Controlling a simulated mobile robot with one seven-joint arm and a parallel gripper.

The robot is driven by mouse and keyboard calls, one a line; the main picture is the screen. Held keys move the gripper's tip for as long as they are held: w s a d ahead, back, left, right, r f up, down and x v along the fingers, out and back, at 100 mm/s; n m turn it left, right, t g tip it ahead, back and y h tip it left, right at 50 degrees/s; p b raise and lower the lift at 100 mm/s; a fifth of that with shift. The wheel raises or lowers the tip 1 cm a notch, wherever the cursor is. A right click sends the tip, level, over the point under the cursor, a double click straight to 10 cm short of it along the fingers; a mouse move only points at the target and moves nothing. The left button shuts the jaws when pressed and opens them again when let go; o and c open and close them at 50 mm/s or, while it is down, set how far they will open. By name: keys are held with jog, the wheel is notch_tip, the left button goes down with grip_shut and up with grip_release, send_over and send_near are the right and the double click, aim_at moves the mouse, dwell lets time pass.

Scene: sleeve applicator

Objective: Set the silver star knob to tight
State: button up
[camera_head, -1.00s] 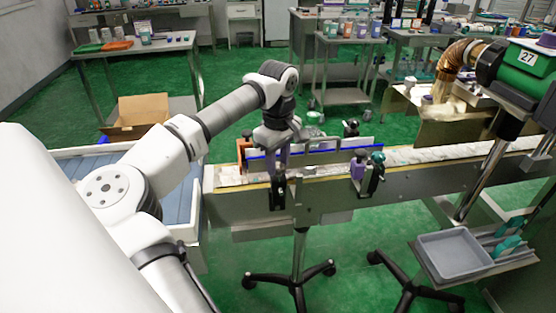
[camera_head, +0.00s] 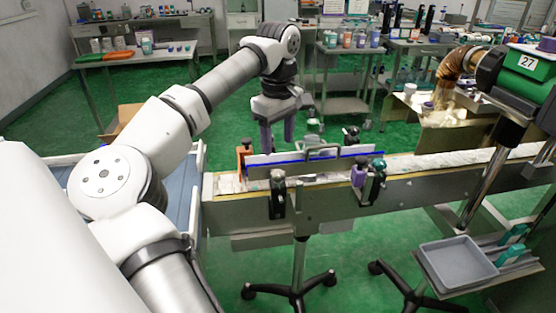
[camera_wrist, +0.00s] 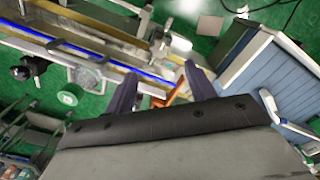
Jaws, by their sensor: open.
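A small knob with a greyish top on a black clamp (camera_head: 278,180) stands at the near side of the conveyor; it looks like the silver star knob, but its star shape and setting are too small to tell. A silvery part (camera_wrist: 160,47) in the wrist view may be the same knob. My gripper (camera_head: 277,140) is open and empty, pointing down behind the conveyor's left end, above and apart from the rails. Its two dark purple fingers also show in the wrist view (camera_wrist: 161,75), with an orange bracket (camera_wrist: 176,94) seen between them.
The conveyor (camera_head: 425,187) carries blue-edged guide rails (camera_head: 320,160). A purple knob (camera_head: 358,173), a teal knob (camera_head: 378,164), a black knob (camera_head: 351,134) and an orange bracket (camera_head: 244,153) stand around it. A labelled green applicator machine (camera_head: 535,68) is at the right.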

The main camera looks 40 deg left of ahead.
notch_tip(320, 180, up, 5)
jog(key=shift+r, duration=0.15)
dwell(0.6)
